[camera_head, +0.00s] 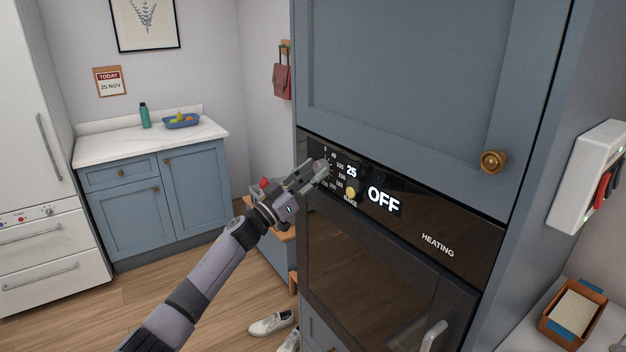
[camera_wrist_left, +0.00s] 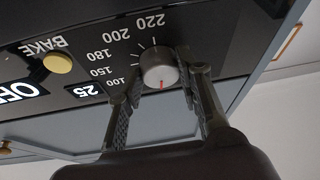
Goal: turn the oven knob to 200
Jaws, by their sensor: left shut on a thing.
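The oven knob (camera_wrist_left: 158,66) is a round grey dial with a red mark, on the black oven panel (camera_head: 420,222). In the left wrist view, which sees the panel upside down, the mark points to the picture's bottom, away from the printed 100, 150, 180, 200 and 220. My left gripper (camera_head: 322,167) is shut on the knob, one finger on each side. In the head view the gripper partly hides the knob. The panel display reads 25 and OFF (camera_head: 383,199). My right gripper is not in view.
A brass BAKE button (camera_head: 351,191) sits beside the dial. The oven door (camera_head: 365,270) below is closed, with a handle (camera_head: 433,336) at its lower right. A blue cupboard door (camera_head: 420,75) is above. White shoes (camera_head: 271,323) lie on the floor.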

